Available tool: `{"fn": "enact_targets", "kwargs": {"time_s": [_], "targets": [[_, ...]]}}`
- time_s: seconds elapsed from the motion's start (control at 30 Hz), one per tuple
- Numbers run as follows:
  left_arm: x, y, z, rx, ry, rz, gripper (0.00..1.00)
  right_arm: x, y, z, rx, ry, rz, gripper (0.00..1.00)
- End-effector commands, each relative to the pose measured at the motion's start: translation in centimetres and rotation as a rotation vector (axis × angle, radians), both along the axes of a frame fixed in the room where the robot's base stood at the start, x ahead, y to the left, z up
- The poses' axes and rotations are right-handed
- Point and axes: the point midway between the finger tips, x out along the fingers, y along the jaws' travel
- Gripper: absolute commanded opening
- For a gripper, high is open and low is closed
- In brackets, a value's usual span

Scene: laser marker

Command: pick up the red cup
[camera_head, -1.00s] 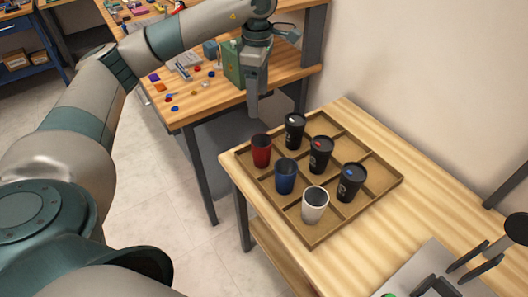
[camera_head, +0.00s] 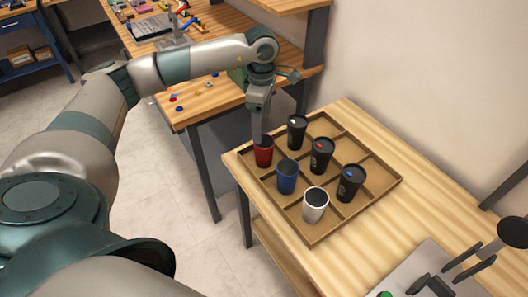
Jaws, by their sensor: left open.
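The red cup (camera_head: 264,156) stands upright in a corner compartment at the left end of the wooden divided tray (camera_head: 311,240). My left gripper (camera_head: 258,138) points down just above and behind the red cup. It is open, and its fingertips overlap the cup's rim in the picture. I cannot tell whether they touch the cup or reach inside it.
A blue cup (camera_head: 287,179), a white cup (camera_head: 315,209) and several black lidded cups (camera_head: 321,158) share the tray. It sits on a light wooden table (camera_head: 374,131).

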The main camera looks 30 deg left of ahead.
Motion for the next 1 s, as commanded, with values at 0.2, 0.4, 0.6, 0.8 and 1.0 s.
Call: {"fn": "enact_targets", "kwargs": {"time_s": [0.2, 0.4, 0.6, 0.8, 1.0], "targets": [[-0.1, 0.0, -2.8, 0.000, 0.002, 0.001, 0.70, -1.2, -0.5, 1.0, -0.008, 0.028, -0.002, 0.31], [0.0, 0.0, -3.7, 0.000, 0.000, 0.000, 0.70, -1.2, -0.4, 1.1, -0.008, 0.028, -0.002, 0.31], [0.0, 0.0, -3.7, 0.000, 0.000, 0.000, 0.70, -1.2, -0.4, 1.0, -0.008, 0.027, -0.002, 0.31], [-0.1, -0.2, -4.1, -0.001, 0.003, 0.000, 0.70, -1.1, -0.3, 1.7, -0.007, 0.027, -0.002, 0.31], [-0.1, -0.7, -5.9, 0.000, 0.004, 0.001, 0.70, -1.1, -0.3, 3.3, -0.007, 0.027, -0.002, 0.31]]}}
